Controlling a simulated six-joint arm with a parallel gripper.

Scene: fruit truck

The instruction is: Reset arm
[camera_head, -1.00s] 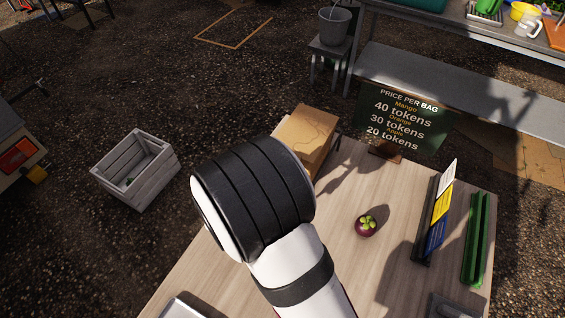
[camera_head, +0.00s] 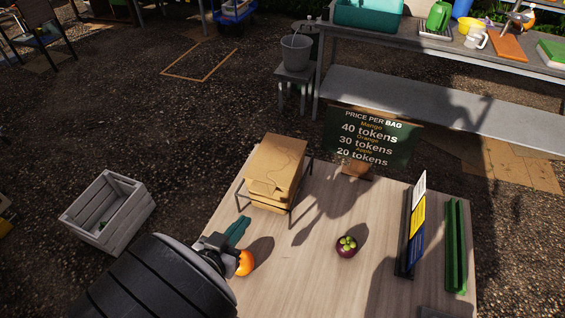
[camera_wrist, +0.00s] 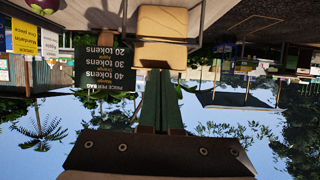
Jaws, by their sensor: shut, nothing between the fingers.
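My gripper (camera_head: 240,228) is at the lower left of the head view, over the left side of the wooden table (camera_head: 290,275). Its dark green fingers are together and empty; they also show in the wrist view (camera_wrist: 161,85). An orange (camera_head: 245,263) sits just below the fingers in the picture, partly hidden by my gripper; I cannot tell whether they touch. A mangosteen (camera_head: 346,246) rests apart on the table, and part of it shows in the upside-down wrist view (camera_wrist: 45,5).
A stack of brown bags (camera_head: 276,165) on a rack, a price sign (camera_head: 367,138), a card holder (camera_head: 412,230) and a green tray (camera_head: 455,245) stand on the table. A white crate (camera_head: 108,213) is on the ground at left. The table's middle is mostly clear.

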